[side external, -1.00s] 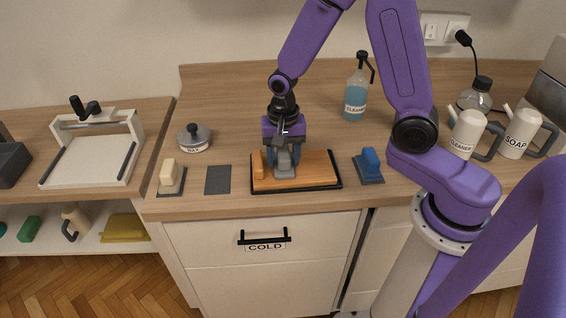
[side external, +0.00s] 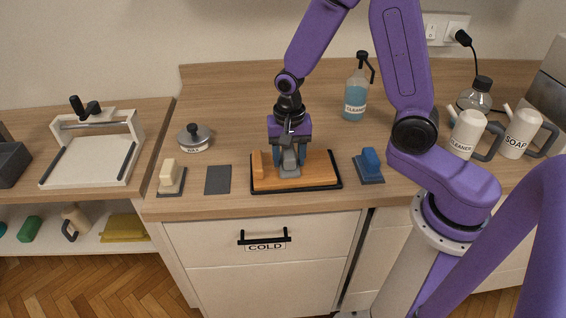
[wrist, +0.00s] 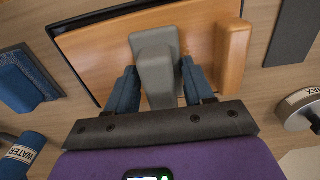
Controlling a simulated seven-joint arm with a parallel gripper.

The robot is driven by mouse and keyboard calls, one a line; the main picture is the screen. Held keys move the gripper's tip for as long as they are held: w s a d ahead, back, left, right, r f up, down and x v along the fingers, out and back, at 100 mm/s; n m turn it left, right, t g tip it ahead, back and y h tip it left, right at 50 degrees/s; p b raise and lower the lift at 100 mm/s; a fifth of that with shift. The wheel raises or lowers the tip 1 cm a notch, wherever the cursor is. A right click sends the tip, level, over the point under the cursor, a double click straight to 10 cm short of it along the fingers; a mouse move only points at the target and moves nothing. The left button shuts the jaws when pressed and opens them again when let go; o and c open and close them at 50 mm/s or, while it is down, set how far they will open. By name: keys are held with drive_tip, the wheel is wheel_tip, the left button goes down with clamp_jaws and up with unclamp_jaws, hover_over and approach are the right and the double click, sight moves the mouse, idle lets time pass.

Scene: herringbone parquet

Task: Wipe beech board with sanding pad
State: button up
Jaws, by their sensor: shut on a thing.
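The beech board (side external: 315,170) lies flat in a black-edged tray (side external: 339,185) on the counter; it also shows in the wrist view (wrist: 95,45). A raised wooden block (side external: 257,165) stands at its left end; the wrist view shows it at the right (wrist: 234,55). My gripper (side external: 289,163) points down over the middle of the board. In the wrist view its blue fingers (wrist: 158,80) are shut on the grey sanding pad (wrist: 152,42), one on each side. The pad (side external: 290,171) appears to rest on the board; its underside is hidden.
Left of the board are a bare grey mat (side external: 218,180), a cream-handled pad (side external: 169,171) and a wax tin (side external: 194,138). A blue-handled pad (side external: 371,161) sits close on the right. A cleaner bottle (side external: 355,98) stands behind, with jugs (side external: 466,132) further right. The counter's front edge is near.

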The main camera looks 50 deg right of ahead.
drive_tip(key=shift+w+a, duration=0.5)
drive_tip(key=shift+a, duration=0.05)
drive_tip(key=shift+s+d, duration=0.55)
drive_tip(key=shift+d, duration=0.05)
drive_tip(key=shift+w+a, duration=0.55)
drive_tip(key=shift+a, duration=0.05)
drive_tip(key=shift+s+d, duration=0.1)
